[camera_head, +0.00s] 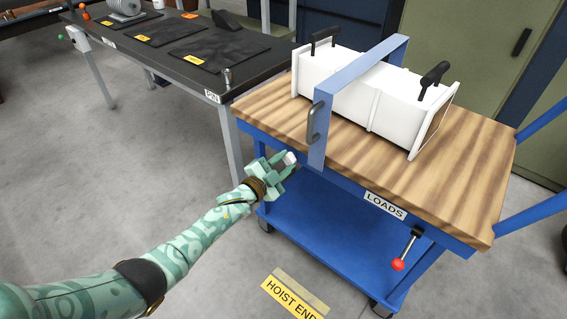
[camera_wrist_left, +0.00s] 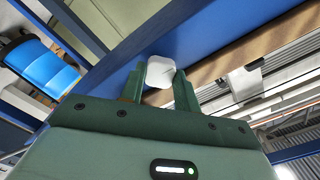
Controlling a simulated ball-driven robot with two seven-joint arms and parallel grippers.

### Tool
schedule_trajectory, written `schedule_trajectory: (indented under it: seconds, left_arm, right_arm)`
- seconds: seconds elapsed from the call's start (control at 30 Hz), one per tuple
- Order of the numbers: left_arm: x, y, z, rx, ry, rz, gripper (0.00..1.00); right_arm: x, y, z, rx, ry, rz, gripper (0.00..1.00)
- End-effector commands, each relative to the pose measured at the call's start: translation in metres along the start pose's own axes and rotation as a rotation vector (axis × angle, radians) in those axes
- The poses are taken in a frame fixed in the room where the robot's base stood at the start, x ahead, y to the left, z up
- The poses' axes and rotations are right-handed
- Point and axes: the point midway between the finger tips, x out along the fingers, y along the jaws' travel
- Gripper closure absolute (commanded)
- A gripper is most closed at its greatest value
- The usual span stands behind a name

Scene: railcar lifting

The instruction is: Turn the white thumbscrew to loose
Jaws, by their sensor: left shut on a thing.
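The white thumbscrew (camera_head: 290,158) is a small pale knob at the cart's left side, by the foot of the blue strap frame (camera_head: 318,138). It also shows in the left wrist view (camera_wrist_left: 160,72), between my gripper's fingers. My left gripper (camera_head: 283,164) is shut on the thumbscrew, with one green finger on each side of it in the left wrist view (camera_wrist_left: 160,84). The fingers hide part of the knob, and I cannot tell how far it is turned. My right gripper is not in view.
The blue frame arches over a white box (camera_head: 345,92) with black handles on the wooden cart top (camera_head: 470,190). A red-knobbed lever (camera_head: 398,264) hangs below the LOADS label (camera_head: 384,205). A black table (camera_head: 165,50) stands behind left. The floor at left is clear.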

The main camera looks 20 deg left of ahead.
Motion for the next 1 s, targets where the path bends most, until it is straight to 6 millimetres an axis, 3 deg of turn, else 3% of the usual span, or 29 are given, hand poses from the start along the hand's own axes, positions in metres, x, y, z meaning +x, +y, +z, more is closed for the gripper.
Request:
schedule_trajectory:
  seconds: [0.17, 0.2, 0.27, 0.67, 0.77, 1.0]
  left_arm:
    - [-0.001, 0.002, 0.003, 0.002, -0.005, 0.004, 0.91]
    - [-0.001, 0.002, 0.003, 0.002, -0.005, 0.004, 0.63]
    - [-0.001, 0.002, 0.002, 0.002, -0.005, 0.004, 0.47]
    - [-0.01, -0.001, -0.001, 0.002, -0.002, 0.0, 0.47]
    - [-0.028, -0.004, -0.002, 0.003, -0.002, 0.0, 0.47]
    - [-0.093, -0.004, -0.003, 0.003, -0.001, 0.0, 0.47]
  right_arm:
    - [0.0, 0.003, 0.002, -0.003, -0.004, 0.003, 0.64]
    - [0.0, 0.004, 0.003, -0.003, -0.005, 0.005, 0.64]
    - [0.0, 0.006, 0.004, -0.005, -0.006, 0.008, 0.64]
    - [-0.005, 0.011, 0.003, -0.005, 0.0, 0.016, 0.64]
    - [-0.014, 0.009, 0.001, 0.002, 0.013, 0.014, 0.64]
    - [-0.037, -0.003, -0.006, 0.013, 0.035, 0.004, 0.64]
